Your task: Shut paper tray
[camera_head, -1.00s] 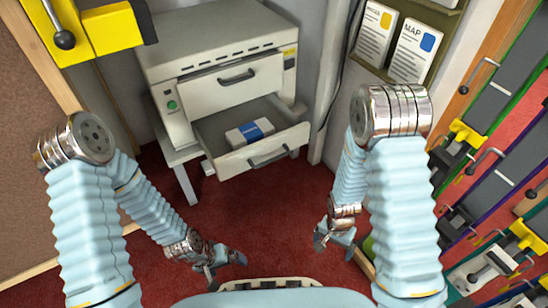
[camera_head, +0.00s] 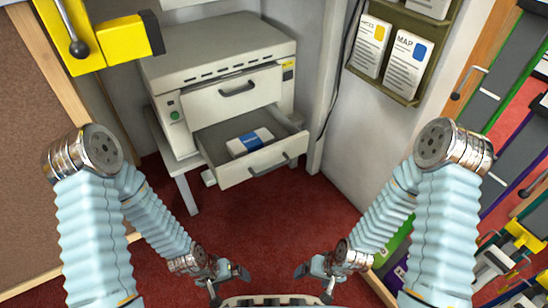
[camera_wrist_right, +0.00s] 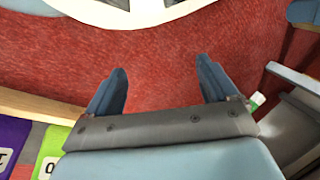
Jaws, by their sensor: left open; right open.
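The paper tray (camera_head: 240,172) is the lower drawer of a grey machine (camera_head: 215,50) in the head view. It is pulled out, and its front faces toward me with a bar handle (camera_head: 270,164). A white packet with a blue band (camera_head: 250,142) lies inside it. My left gripper (camera_head: 229,283) is open and empty, low in front of the machine and apart from the tray. My right gripper (camera_head: 316,280) is open and empty, to the right of the left one and also apart from the tray. In the right wrist view its two fingers (camera_wrist_right: 160,90) stand apart over red carpet.
The upper drawer (camera_head: 232,92) is shut. A yellow clamp-like fixture (camera_head: 110,40) is at the upper left. A wall rack (camera_head: 385,85) with printed cards hangs at the right. Red carpet (camera_head: 270,215) between my grippers and the tray is clear.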

